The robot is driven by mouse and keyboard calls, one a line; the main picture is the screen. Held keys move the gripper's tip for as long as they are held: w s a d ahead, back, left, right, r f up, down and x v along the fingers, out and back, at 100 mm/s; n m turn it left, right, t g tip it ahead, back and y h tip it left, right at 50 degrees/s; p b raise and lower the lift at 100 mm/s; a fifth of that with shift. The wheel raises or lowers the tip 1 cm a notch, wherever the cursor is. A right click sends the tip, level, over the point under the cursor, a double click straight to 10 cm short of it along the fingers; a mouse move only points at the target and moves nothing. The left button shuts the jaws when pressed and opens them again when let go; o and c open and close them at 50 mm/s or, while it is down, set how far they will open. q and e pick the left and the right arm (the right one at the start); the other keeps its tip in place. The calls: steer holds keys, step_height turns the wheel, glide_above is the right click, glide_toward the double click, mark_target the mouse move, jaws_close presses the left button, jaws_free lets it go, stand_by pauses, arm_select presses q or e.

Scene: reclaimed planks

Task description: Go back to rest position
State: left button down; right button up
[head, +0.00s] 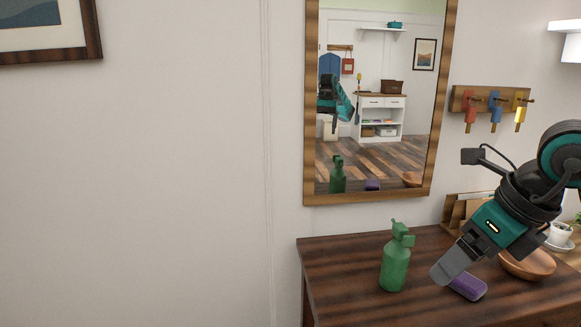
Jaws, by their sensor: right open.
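My right gripper (443,273) comes in from the right on its dark and teal arm. Its grey fingers point down and to the left, over the dark wooden table (335,262). My left gripper is not in view.
A wooden bowl (528,266) sits under my right arm. A wooden letter rack (456,211) and a potted plant (559,234) stand at the back. A wood-framed mirror (310,110) and a rack of key tags (489,98) hang on the wall. The table's left end is clear.

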steer(key=s+a+m+y+p, duration=0.35)
steer(key=a+m+y, duration=0.35)
steer(key=a+y, duration=1.05)
steer(key=w+d+f+m+t+h, duration=0.1)
steer(key=d+f+m+t+h, duration=0.1)
steer(key=f+m+t+h, duration=0.45)
steer(key=w+d+f+m+t+h+p, duration=0.1)
steer(key=d+m+t, duration=0.2)
steer(key=m, duration=0.6)
steer(key=w+d+f+m+t+h, duration=0.1)
steer(key=d+f+m+t+h, duration=0.15)
steer(key=m+t+h, duration=0.4)
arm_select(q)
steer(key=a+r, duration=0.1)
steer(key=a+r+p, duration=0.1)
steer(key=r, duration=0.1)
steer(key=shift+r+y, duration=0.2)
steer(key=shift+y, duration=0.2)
arm_select(e)
steer(key=s+d+f+m+g+h, duration=0.1)
steer(key=s+f+m+g, duration=0.3)
steer(key=f, duration=0.5)
steer(key=s+d+f+m+g+h, duration=0.2)
steer(key=s+f+m+g, duration=0.3)
steer(key=s+f, duration=0.3)
step_height(320, 180, down, 3)
steer(key=shift+r+m+h, duration=0.2)
steer(key=shift+m+h, duration=0.45)
steer(key=shift+m, duration=0.15)
